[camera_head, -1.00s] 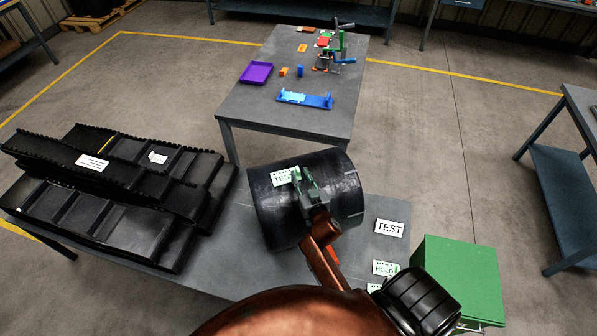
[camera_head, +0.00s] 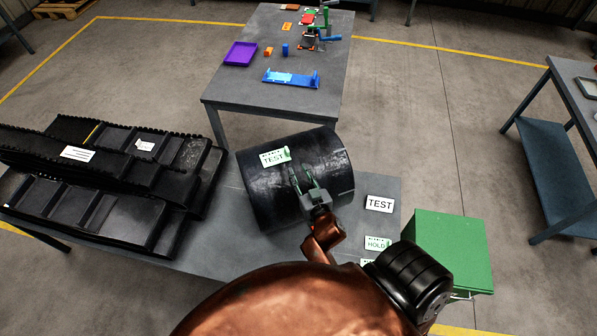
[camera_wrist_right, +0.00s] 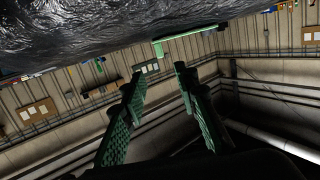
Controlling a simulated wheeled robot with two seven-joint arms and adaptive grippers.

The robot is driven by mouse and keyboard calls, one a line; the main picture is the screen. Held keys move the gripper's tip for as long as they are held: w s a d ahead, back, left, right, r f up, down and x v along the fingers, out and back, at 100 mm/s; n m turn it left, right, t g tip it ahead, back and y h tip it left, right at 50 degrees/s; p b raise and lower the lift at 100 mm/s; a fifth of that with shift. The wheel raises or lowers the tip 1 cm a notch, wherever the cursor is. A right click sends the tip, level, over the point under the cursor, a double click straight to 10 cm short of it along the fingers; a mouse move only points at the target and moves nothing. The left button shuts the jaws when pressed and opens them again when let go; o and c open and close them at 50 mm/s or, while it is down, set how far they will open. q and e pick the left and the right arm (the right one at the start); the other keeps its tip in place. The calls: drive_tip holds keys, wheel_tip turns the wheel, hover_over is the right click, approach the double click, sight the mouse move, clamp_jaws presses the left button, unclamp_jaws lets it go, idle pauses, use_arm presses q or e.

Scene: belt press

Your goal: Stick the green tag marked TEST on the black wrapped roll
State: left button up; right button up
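The black wrapped roll (camera_head: 250,195) lies on its side on the near table; its shiny wrap fills the upper left of the right wrist view (camera_wrist_right: 100,30). The green-and-white TEST tag (camera_head: 275,157) lies on the roll's upper surface. In the right wrist view, a thin green strip, probably the tag's edge (camera_wrist_right: 180,38), shows at the roll's surface. My right gripper (camera_head: 310,188) is apart from the tag, below and right of it, in front of the roll. Its two green fingers are spread with nothing between them (camera_wrist_right: 160,75). My left gripper is out of view.
A white TEST card (camera_head: 380,204) and a HOLD tag (camera_head: 377,244) lie right of the roll, with another tag partly hidden below. A green box (camera_head: 455,250) stands at the right. Black belts (camera_head: 100,205) crowd the table's left. A second table (camera_head: 240,100) stands behind.

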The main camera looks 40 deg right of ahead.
drive_tip(key=f+p+v, duration=0.1)
drive_tip(key=v, duration=0.5)
drive_tip(key=shift+s+a+r+p, duration=0.15)
drive_tip(key=shift+s+r+p, duration=0.15)
drive_tip(key=shift+r+p, duration=0.1)
idle(0.4)
idle(0.4)
drive_tip(key=s+p, duration=0.2)
drive_tip(key=s, duration=0.4)
drive_tip(key=shift+s+a+r, duration=0.25)
drive_tip(key=shift+s+a, duration=0.15)
drive_tip(key=shift+a, duration=0.05)
idle(0.6)
